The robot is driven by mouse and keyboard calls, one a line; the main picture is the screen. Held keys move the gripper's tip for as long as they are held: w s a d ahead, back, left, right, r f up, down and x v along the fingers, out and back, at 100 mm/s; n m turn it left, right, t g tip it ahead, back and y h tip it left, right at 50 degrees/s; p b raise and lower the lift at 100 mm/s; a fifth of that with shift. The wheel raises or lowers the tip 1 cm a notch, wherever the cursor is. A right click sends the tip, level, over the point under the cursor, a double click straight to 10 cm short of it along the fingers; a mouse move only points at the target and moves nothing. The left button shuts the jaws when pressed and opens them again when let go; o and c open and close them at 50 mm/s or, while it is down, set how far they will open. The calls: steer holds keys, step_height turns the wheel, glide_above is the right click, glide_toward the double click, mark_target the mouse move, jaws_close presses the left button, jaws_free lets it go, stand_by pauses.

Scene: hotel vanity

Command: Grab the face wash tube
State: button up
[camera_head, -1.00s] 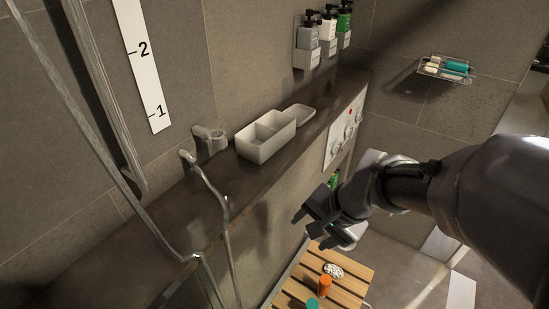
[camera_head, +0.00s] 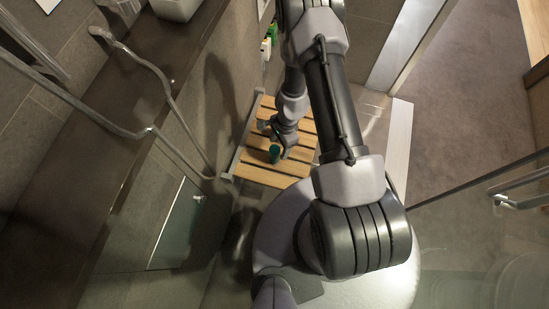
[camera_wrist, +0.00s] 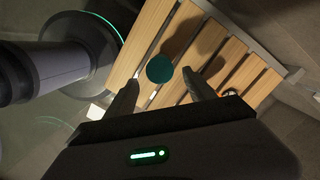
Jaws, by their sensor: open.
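A small dark teal item (camera_head: 274,153) stands on the slatted wooden bench (camera_head: 265,175); it matches the face wash tube best, though its label is not visible. In the wrist view its round teal top (camera_wrist: 159,68) shows between and slightly beyond my fingertips. My gripper (camera_head: 273,141) is open and empty, low over the bench, with one finger on each side of the teal item. In the wrist view, my gripper (camera_wrist: 158,82) has clear gaps between both fingers and the teal top. I cannot tell the height gap.
A small orange and dark item (camera_wrist: 229,94) shows partly beside the right finger in the wrist view. Green and white containers (camera_head: 268,45) stand beyond the bench. A metal rail (camera_head: 165,92) and dark ledge (camera_head: 100,105) run along the left. A glass panel (camera_head: 490,215) is at the right.

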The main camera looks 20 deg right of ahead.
steer(key=f+b, duration=0.1)
steer(key=f, duration=0.1)
steer(key=a+f+b, duration=0.1)
steer(key=f, duration=0.2)
steer(key=f+b, duration=0.2)
steer(key=shift+a+f, duration=0.25)
steer(key=shift+a, duration=0.1)
steer(key=shift+r, duration=0.15)
jaws_close()
